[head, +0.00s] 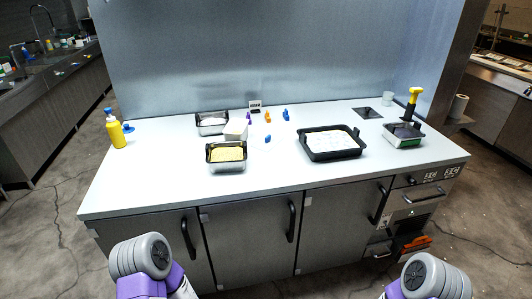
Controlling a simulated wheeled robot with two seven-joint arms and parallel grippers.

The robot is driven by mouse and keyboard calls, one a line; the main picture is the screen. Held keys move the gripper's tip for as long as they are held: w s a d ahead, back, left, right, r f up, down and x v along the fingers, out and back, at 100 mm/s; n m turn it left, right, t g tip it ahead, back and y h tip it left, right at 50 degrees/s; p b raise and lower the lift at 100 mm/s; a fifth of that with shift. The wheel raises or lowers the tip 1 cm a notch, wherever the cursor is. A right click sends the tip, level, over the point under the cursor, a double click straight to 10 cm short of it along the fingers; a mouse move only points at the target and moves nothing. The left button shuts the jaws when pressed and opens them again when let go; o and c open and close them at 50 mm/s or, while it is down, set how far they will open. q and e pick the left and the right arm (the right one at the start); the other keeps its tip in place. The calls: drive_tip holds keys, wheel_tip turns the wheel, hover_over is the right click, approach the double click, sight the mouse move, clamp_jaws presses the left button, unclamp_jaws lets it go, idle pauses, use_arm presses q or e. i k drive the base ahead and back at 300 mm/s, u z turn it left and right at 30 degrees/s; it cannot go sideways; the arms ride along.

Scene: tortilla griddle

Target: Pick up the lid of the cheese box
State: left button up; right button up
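A box with yellow contents (227,154), which look like cheese, stands near the front of the counter, left of the middle. It has a dark upper rim and clear or pale sides. I cannot tell whether a see-through lid lies over the yellow contents. A second dark-rimmed box (212,123) with pale contents stands behind it. A pale block-like item (236,131) sits between the two boxes. Only grey and purple links of my arms show at the bottom left and right. Neither gripper is in view.
A black tray (330,155) with pale contents stands right of the middle on the counter (150,180). A yellow bottle (115,130) is at the left. A box with a yellow-handled tool (404,141) is at the right. Small coloured pieces (267,117) lie at the back.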

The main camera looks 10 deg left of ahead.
sight(269, 141)
drive_tip(key=z, duration=0.35)
drive_tip(key=i, duration=1)
drive_tip(key=z, duration=0.1)
